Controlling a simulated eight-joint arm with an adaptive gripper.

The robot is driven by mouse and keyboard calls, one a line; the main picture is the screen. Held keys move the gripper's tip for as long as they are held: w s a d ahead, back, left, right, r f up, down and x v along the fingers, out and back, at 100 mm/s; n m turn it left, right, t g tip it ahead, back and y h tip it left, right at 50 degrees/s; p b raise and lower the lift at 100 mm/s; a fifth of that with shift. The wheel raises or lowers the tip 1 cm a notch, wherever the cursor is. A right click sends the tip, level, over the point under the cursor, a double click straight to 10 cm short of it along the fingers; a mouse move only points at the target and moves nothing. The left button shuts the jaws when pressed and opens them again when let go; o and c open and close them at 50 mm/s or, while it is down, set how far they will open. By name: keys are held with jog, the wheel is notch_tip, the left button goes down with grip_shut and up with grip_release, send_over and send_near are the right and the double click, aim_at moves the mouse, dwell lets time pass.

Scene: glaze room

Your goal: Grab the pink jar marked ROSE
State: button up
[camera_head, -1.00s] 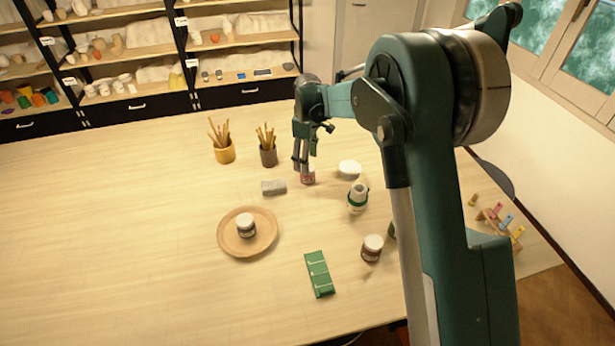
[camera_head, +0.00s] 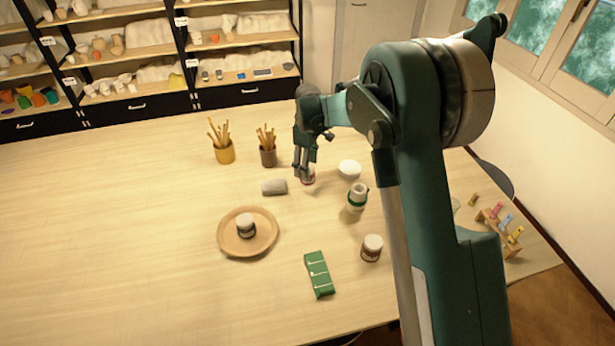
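A small pink jar (camera_head: 308,180) stands on the table past its middle, partly hidden by my gripper; its label is too small to read. My gripper (camera_head: 302,174) points down right at the jar, with its fingertips overlapping the jar's upper left part in this view. I cannot tell whether the fingers are around it or touching it, or how far apart they are.
Tool cups (camera_head: 268,156) stand behind. The left table is clear.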

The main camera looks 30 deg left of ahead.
jog(key=shift+f, duration=2.25)
jog(key=c, duration=1.1)
jog(key=shift+r, duration=0.2)
jog(key=shift+r, duration=4.85)
